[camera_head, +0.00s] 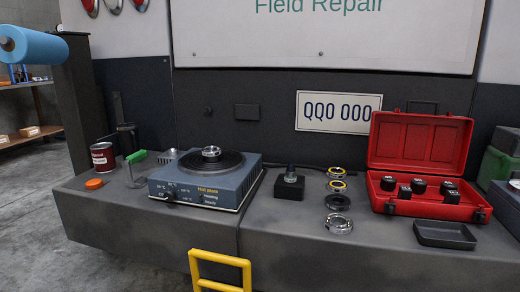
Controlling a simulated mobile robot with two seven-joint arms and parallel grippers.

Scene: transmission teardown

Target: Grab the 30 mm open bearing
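Several ring-shaped parts stand in a column on the bench right of centre. Two rings with yellow edging (336,171) (336,185) are at the back. A flat black ring (338,202) lies in front of them, and a silver open-looking bearing ring (339,229) is nearest the front. Another silver ring (211,151) sits on the round plate of the blue-grey hot plate (205,185). No size markings are readable, so I cannot tell which is the 30 mm bearing. Neither gripper is in view.
A black block with a metal post (289,187) stands left of the rings. An open red case (435,209) with several black sockets and an empty dark tray (444,235) are right. A red can (102,157) and green-handled tool (137,170) are left. The front bench is clear.

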